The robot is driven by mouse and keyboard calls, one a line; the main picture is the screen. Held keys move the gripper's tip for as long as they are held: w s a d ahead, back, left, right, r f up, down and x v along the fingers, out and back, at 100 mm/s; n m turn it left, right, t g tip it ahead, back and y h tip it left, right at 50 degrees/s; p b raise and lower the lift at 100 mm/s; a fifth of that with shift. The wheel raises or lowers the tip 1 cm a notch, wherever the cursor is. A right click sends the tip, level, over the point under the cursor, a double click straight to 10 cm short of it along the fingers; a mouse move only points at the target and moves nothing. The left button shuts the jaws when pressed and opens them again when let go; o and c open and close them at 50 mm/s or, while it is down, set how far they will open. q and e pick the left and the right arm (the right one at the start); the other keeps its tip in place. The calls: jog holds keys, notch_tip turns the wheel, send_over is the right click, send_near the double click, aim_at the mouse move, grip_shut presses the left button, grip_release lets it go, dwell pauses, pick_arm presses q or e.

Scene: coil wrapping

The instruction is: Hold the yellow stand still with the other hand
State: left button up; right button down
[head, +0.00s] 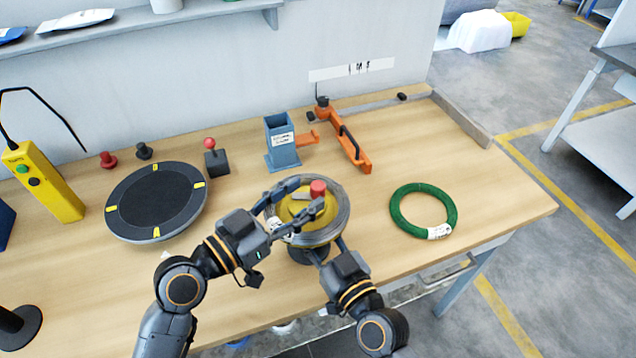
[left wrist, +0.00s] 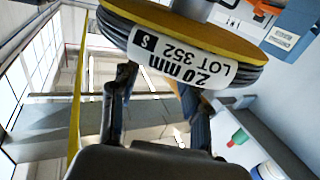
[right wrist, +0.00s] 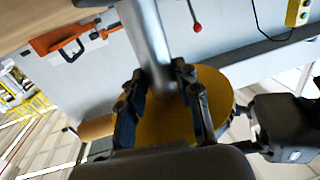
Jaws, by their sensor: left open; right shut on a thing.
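The yellow stand (head: 326,211) is on the near middle of the bench, with a red knob on top and a grey wire coil (head: 341,222) around it. In the left wrist view the coil (left wrist: 180,62) has a white label reading 2.0 mm, LOT 352. My left gripper (head: 299,198) is open at the coil's left side, its fingers reaching over the stand's top. My right gripper (head: 328,250) is below the coil at the front. In the right wrist view its fingers are shut on the stand's grey post (right wrist: 150,40), beside the yellow disc (right wrist: 220,95).
A green coil (head: 398,218) lies to the right. A black turntable (head: 155,200) and a yellow control box (head: 45,182) are at the left. A blue-grey holder (head: 281,145) and an orange tool (head: 350,148) stand behind. Bench between stand and green coil is clear.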

aim_at(312, 189)
pick_arm(q)
jog(key=shift+x, duration=2.35)
grip_shut()
